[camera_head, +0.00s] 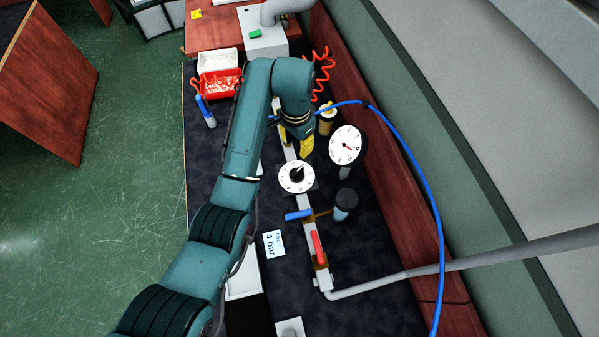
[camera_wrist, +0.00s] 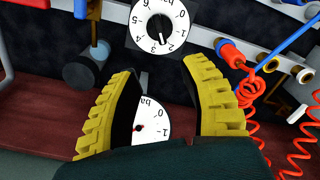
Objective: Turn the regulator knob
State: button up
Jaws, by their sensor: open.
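The regulator knob (camera_head: 297,175) is a black pointer knob on a round white dial with numbers, mounted on the pipe line. In the wrist view the knob (camera_wrist: 160,29) is at the top centre, beyond the fingertips. My gripper (camera_head: 298,143) is just above the dial in the head view. Its yellow ridged fingers (camera_wrist: 162,72) are spread apart with nothing between them. They do not touch the knob. A white pressure gauge (camera_head: 347,146) with a red needle stands right of my gripper. In the wrist view the gauge (camera_wrist: 153,124) is partly hidden behind the fingers.
A blue lever (camera_head: 298,215) and a red lever (camera_head: 318,247) sit on the pipe below the dial. A dark cup-shaped part (camera_head: 345,202) hangs beside it. A blue hose (camera_head: 425,180) arcs on the right. A "4 bar" card (camera_head: 273,244) lies left of the pipe.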

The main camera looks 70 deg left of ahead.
aim_at(296, 172)
notch_tip(296, 172, down, 16)
jog(key=b, duration=0.2)
jog(key=shift+s+f+b, duration=0.1)
jog(key=shift+f+b, duration=0.15)
jog(key=shift+b, duration=0.1)
grip_shut()
